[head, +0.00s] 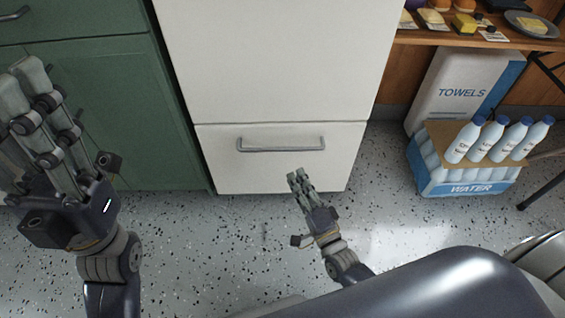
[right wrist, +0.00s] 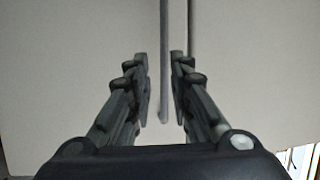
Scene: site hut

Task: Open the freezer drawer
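The freezer drawer (head: 270,174) is the white lower front of the fridge and looks shut, its top edge a thin seam. Its grey bar handle (head: 281,143) runs level across it; in the right wrist view the handle (right wrist: 163,70) stands upright between the fingers. My right gripper (head: 297,176) is in front of the drawer, below the handle's right part. Its fingers (right wrist: 160,62) are apart with a narrow gap, and I see no contact with the handle. My left gripper (head: 28,80) is raised at the left before the green cabinet; its finger gap is unclear.
A green cabinet (head: 95,75) stands left of the fridge. At the right are a WATER pack of bottles (head: 468,188), a TOWELS box (head: 462,75) and a wooden shelf (head: 440,38) with food. The speckled floor before the drawer is clear apart from my arm.

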